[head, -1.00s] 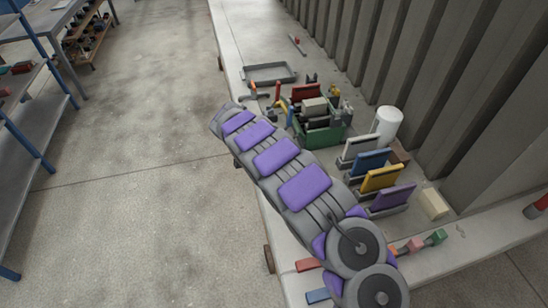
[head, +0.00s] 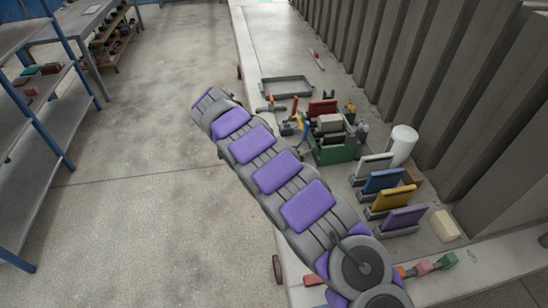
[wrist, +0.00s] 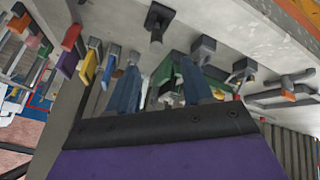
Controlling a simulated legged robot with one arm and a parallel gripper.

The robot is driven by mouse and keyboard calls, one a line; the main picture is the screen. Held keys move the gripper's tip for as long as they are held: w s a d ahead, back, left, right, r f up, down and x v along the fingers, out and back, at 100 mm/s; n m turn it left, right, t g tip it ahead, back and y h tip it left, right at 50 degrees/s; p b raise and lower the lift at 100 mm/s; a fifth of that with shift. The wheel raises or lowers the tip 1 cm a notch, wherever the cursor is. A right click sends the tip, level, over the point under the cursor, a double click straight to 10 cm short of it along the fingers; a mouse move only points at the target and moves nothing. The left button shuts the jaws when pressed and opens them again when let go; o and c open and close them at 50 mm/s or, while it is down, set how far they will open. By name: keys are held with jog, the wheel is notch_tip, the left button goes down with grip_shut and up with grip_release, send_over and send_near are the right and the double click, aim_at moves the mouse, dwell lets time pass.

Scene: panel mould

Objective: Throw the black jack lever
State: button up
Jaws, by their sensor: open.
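In the wrist view a black lever-like piece (wrist: 158,22) with a wide dark end stands out from the pale bench surface, beyond the fingertips; I take it for the black jack lever. My gripper (wrist: 160,72) shows two blue fingers spread apart with nothing held between them. It is apart from the black piece. In the head view my arm reaches out to the upper left, and the fingers cannot be made out. The black lever cannot be told apart with certainty there among the small dark fittings (head: 287,128).
A green crate (head: 335,155) stands on the bench, with an empty grey tray (head: 286,88) behind it. Upright coloured panels (head: 391,200) and a white cylinder (head: 401,146) stand to the right, beside a ribbed wall (head: 405,70). Open floor and blue-framed shelves lie left.

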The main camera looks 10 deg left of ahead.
jog(key=shift+v, duration=1.25)
